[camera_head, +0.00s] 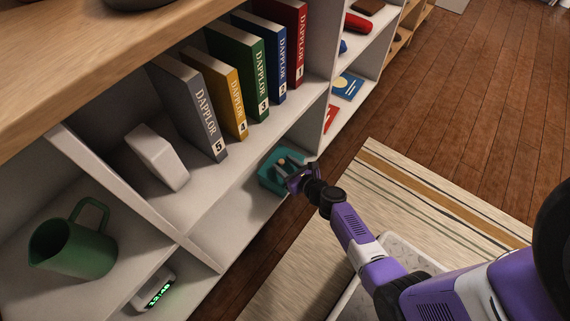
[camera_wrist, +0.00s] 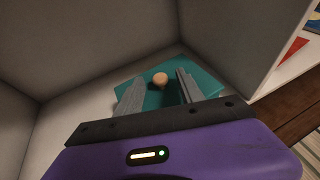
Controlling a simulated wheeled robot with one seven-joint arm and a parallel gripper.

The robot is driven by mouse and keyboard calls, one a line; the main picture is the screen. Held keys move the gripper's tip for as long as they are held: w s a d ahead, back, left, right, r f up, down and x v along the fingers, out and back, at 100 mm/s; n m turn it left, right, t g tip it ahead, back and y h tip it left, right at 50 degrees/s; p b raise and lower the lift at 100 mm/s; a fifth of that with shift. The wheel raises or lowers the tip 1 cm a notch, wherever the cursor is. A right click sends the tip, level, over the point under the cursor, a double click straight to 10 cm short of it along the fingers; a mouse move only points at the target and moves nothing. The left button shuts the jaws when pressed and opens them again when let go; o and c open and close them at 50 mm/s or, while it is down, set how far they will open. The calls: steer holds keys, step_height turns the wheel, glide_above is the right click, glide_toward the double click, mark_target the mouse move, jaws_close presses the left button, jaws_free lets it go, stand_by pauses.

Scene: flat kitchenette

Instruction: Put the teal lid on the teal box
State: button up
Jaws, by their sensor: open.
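A teal square piece (camera_head: 268,181) sits in the lower shelf compartment, near its right wall. In the wrist view its flat teal top (camera_wrist: 205,82) carries a round, pale wooden knob (camera_wrist: 161,79), so this is the lid. I cannot tell whether the teal box is under it; no separate teal box shows. My gripper (camera_head: 286,166) reaches into the compartment over the teal piece. In the wrist view my gripper (camera_wrist: 160,84) is open, with one finger on each side of the knob. I cannot tell whether the fingers touch it.
The compartment's side wall (camera_wrist: 245,45) stands close on the right. Several numbered books (camera_head: 203,108) and a white block (camera_head: 157,157) stand on the shelf above. A green jug (camera_head: 70,248) and a digital clock (camera_head: 156,291) are at left. A striped rug (camera_head: 400,190) covers the floor.

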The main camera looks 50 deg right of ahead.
steer(key=p+v, duration=0.3)
steer(key=v, duration=0.4)
steer(key=shift+s+r, duration=0.15)
steer(key=shift+s, duration=0.15)
steer(key=shift+a, duration=0.1)
